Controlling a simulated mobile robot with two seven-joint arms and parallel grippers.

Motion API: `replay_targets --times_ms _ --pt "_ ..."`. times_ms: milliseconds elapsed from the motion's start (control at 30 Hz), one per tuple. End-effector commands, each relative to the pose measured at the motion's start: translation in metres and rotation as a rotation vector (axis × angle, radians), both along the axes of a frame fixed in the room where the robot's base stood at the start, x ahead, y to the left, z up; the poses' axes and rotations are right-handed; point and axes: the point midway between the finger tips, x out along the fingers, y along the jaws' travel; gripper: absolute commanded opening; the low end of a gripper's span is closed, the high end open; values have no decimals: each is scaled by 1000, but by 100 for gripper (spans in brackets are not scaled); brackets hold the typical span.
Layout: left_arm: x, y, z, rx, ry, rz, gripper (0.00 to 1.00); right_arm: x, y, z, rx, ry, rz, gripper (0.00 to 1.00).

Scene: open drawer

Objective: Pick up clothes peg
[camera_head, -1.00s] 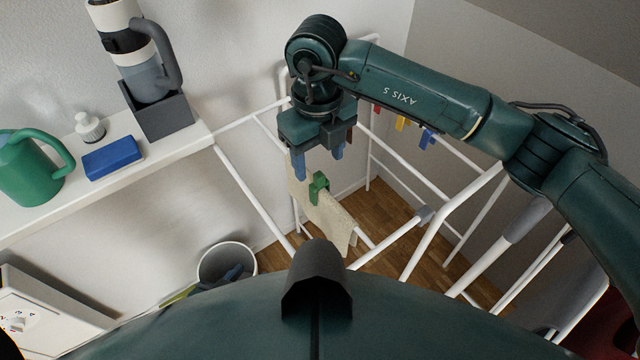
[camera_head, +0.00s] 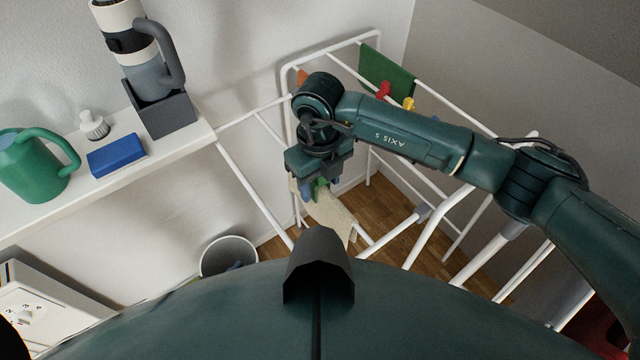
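A green clothes peg (camera_head: 320,190) sits on a beige cloth (camera_head: 332,217) that hangs on the white drying rack (camera_head: 248,195). My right gripper (camera_head: 321,185) points down just over this peg, with one finger on each side of it. The fingers look apart, but the gripper body hides the peg's upper part, and I cannot tell whether they touch it. A red peg (camera_head: 384,89) and a yellow peg (camera_head: 408,103) sit on a rack bar behind my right arm. An orange peg (camera_head: 302,76) shows beside its wrist. My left gripper is out of view.
A white shelf (camera_head: 100,187) at left holds a green watering can (camera_head: 35,165), a blue box (camera_head: 117,155), a small white bottle (camera_head: 94,125) and a coffee grinder-like device (camera_head: 150,80). A white bin (camera_head: 229,255) stands below. A green cloth (camera_head: 388,70) hangs on the rack's far side.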

Motion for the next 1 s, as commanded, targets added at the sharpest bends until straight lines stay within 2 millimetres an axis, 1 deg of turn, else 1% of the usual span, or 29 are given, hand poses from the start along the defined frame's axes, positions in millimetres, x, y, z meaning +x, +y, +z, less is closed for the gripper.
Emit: replay_targets --times_ms 33,67,467,667,767,867,1000 --pt "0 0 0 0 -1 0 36 0 0 0 0 0 0 47" --pt "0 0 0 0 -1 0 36 0 0 0 0 0 0 45" --pt "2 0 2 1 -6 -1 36 0 0 1 1 -1 0 12" --pt "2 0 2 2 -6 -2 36 0 0 1 1 -1 0 11" --pt "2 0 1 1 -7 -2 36 1 0 6 2 -2 0 11" --pt "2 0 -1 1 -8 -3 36 1 1 20 3 -4 2 11" --pt "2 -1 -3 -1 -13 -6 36 1 1 48 3 -5 2 11"
